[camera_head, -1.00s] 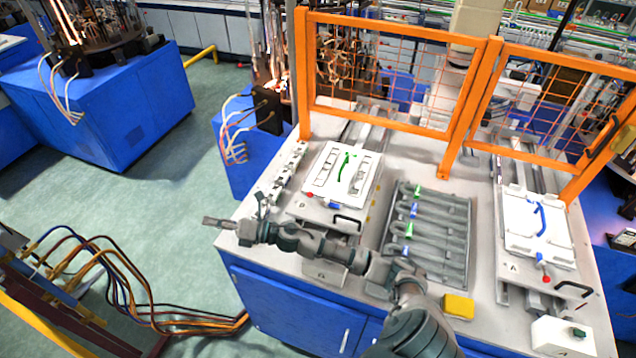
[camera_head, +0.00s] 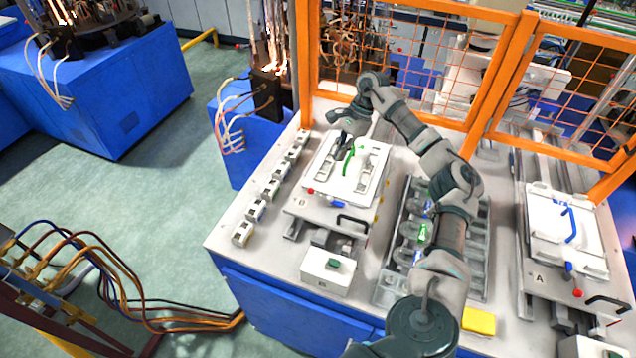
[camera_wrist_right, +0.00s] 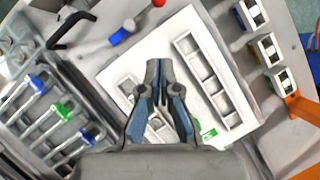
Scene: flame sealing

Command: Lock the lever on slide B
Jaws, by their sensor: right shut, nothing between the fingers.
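Slide B (camera_head: 297,202) is on the left of the bench, with a white plate (camera_head: 326,183) on top. A curved green piece (camera_head: 348,160) lies on the plate; part of it shows in the right wrist view (camera_wrist_right: 208,134). At the plate's front edge are a red ball (camera_head: 311,190) and a short blue handle (camera_head: 333,204). The right wrist view also shows the red ball (camera_wrist_right: 158,3) and blue handle (camera_wrist_right: 122,36), apart from each other. My right gripper (camera_head: 341,155) is shut and empty over the plate, pointing down, behind the handle. My left gripper is out of view.
A black pull handle (camera_head: 353,221) and a white box (camera_head: 327,272) are in front of slide B. A rack (camera_head: 390,287) with coloured clips lies to its right, under my right arm. Slide A (camera_head: 540,278) is farther right. An orange mesh fence (camera_head: 486,82) stands behind.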

